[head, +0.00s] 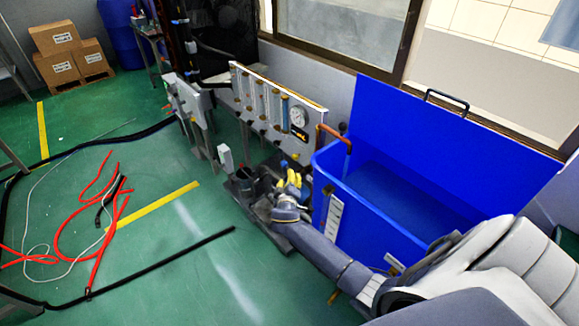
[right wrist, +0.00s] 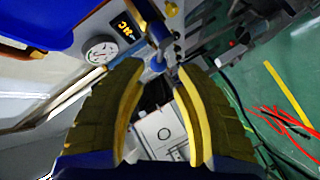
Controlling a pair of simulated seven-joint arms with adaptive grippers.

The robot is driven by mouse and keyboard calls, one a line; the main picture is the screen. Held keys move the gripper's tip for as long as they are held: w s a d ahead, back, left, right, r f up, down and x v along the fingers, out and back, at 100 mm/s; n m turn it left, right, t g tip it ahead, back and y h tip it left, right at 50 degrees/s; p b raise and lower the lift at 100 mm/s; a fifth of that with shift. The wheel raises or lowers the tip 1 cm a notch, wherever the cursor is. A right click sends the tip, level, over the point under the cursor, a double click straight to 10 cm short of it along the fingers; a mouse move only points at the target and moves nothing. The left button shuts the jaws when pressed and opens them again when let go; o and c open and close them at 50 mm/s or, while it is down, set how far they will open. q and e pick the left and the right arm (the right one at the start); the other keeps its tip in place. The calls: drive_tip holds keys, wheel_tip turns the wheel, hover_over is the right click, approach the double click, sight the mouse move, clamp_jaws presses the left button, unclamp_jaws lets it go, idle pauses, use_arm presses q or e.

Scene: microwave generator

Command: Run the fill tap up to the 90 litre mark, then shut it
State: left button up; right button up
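The open blue tank (head: 435,205) stands right of centre in the head view. A white scale strip (head: 333,218) runs down its near wall; its marks are too small to read. A copper spout (head: 335,134) bends over the tank's left rim. I cannot tell the water level inside. My right gripper (head: 292,180) is beside the tank's left end, below the gauge panel. In the right wrist view its yellow fingers (right wrist: 159,68) are open. A small blue part (right wrist: 157,62), perhaps the tap handle, shows between the fingertips; contact is unclear. My left gripper is out of view.
The gauge panel (head: 262,105) carries clear tubes and a round dial (head: 298,117); the dial (right wrist: 101,50) and a lit display (right wrist: 125,28) show in the wrist view. Red hoses (head: 95,215) and black cable lie on green floor at left. Cardboard boxes (head: 68,55) stand far back.

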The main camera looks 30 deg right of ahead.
drive_tip(key=x, duration=1.1)
drive_tip(key=shift+c, duration=0.4)
clamp_jaws()
